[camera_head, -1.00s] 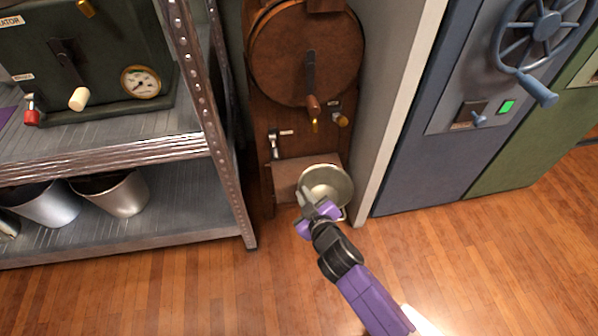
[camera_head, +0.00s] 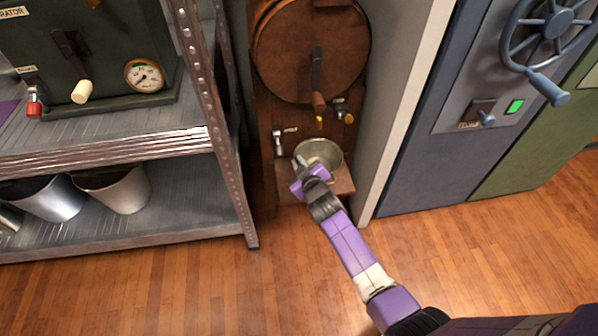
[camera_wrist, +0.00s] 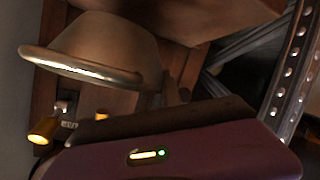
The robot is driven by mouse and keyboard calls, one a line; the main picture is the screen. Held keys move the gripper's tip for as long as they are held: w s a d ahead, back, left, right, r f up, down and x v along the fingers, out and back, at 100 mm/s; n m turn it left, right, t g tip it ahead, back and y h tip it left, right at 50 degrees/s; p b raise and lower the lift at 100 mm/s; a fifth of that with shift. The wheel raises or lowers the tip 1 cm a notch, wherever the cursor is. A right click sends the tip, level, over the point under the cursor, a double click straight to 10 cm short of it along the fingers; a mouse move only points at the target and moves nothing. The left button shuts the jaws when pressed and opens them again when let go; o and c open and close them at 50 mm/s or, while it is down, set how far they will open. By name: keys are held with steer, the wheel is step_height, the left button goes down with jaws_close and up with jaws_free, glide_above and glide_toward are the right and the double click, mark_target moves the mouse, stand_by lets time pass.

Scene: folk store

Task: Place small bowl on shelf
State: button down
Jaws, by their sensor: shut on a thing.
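The small bowl (camera_head: 323,152) is a pale metal bowl, open side up, at the wooden ledge (camera_head: 342,181) below the round wooden drum of the machine. My gripper (camera_head: 312,172) is shut on its near left rim. In the wrist view the bowl (camera_wrist: 105,50) shows from the side, with its rim crossing the upper left; the fingertips are mostly hidden. I cannot tell whether the bowl touches the ledge. A metal shelf (camera_head: 190,218) stands to the left, with several metal buckets on its lower level.
The wooden drum machine (camera_head: 312,50) has a crank, and small taps sit just above the bowl. A white wall edge (camera_head: 398,120) is close on the right, beside a blue cabinet (camera_head: 450,165). The shelf's perforated post (camera_head: 212,100) stands left of the ledge. Floor in front is clear.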

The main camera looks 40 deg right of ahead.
step_height(320, 180, down, 4)
steer(key=shift+r+b, duration=0.25)
steer(key=shift+b, duration=0.55)
steer(key=shift+w+d+f, duration=0.1)
steer(key=shift+w+f, duration=0.05)
steer(key=shift+w, duration=0.05)
steer(key=c, duration=1.5)
jaws_free()
